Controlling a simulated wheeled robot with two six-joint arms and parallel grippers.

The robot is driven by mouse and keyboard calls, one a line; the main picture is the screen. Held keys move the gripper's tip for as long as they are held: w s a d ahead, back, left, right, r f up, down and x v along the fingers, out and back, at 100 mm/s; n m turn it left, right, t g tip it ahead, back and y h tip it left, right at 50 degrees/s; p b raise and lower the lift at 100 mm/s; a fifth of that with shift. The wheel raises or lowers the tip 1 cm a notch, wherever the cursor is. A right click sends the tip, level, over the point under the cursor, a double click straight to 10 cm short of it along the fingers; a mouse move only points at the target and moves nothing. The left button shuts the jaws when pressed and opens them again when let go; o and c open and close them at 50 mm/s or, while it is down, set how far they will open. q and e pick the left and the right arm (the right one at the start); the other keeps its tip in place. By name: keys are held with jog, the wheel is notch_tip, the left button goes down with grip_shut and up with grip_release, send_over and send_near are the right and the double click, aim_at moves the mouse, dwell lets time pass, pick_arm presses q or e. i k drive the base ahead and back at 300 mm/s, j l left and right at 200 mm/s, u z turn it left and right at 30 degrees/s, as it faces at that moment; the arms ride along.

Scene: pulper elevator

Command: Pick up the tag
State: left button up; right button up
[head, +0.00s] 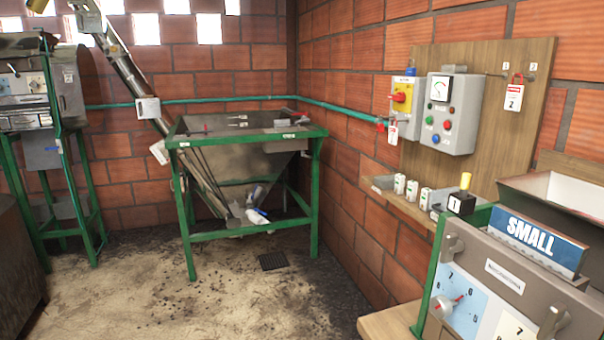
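A white tag marked 2 (514,98) hangs with a red padlock from a hook on the wooden board (480,50) at the upper right. A second white tag (393,133) hangs just below the yellow-and-red switch (401,95), beside the grey control box. Which of the two the task means, I cannot tell. Neither of my grippers is in view, and nothing is seen touching either tag.
A grey control box (462,128) with buttons is on the board. Below, a wooden shelf (412,208) holds several small white items. A machine with a SMALL sign (520,232) stands at the lower right. A green-framed hopper (240,150) stands mid-room. The floor (200,290) before it is open.

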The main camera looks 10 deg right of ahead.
aim_at(394, 131)
jog(key=i+j+z, duration=0.1)
jog(key=i+z, duration=0.25)
jog(key=i, duration=0.15)
jog(key=i+j+z, duration=0.35)
jog(key=i, duration=0.15)
jog(key=i+j+z, duration=0.25)
jog(key=i+z, duration=0.15)
jog(key=i, duration=0.1)
